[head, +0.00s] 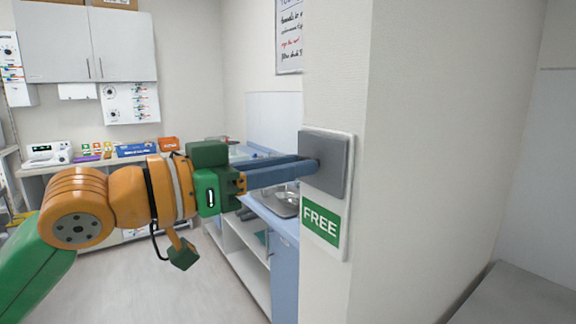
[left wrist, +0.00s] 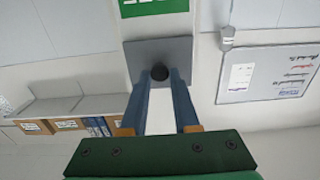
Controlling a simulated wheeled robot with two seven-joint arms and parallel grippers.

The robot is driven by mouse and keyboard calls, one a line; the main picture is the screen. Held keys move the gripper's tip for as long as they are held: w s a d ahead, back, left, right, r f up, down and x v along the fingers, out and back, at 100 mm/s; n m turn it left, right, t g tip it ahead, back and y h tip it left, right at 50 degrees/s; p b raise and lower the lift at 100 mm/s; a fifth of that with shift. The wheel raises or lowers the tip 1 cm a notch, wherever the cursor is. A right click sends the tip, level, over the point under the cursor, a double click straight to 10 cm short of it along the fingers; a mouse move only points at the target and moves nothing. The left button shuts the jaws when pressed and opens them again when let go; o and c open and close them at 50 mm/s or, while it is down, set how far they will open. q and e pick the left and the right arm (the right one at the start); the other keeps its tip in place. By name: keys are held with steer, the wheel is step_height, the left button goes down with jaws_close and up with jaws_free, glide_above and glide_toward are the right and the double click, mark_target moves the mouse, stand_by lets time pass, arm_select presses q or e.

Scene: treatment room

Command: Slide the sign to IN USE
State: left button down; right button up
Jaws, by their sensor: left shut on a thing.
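The sign is a tall white plate (head: 346,235) on the end of a wall. Its grey sliding cover (head: 334,172) sits over the upper part, and a green FREE label (head: 321,220) shows below it. No IN USE text is visible; what lies behind the cover is hidden. My left gripper (head: 312,163) reaches the cover from the left, its blue fingers shut on a small dark knob. In the left wrist view the knob (left wrist: 160,72) is between the fingertips, in front of the grey cover (left wrist: 178,50), with the green label (left wrist: 152,7) at the top edge. My right gripper is not in view.
A blue-fronted counter with a sink tray (head: 285,203) stands behind the wall's left side, close behind my left gripper. A whiteboard (head: 289,36) hangs above it. Wall cabinets (head: 85,45) and a bench with equipment are at the back left. Floor at lower left is clear.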

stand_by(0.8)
arm_select(q)
step_height(320, 180, down, 9)
steer(key=b, duration=0.6)
steer(key=shift+f, duration=0.1)
steer(key=shift+d+f, duration=0.1)
steer(key=shift+f, duration=0.15)
steer(key=c, duration=0.7)
jaws_free()
steer(key=shift+w, duration=0.1)
steer(key=b+v, duration=0.2)
steer(key=v, duration=0.5)
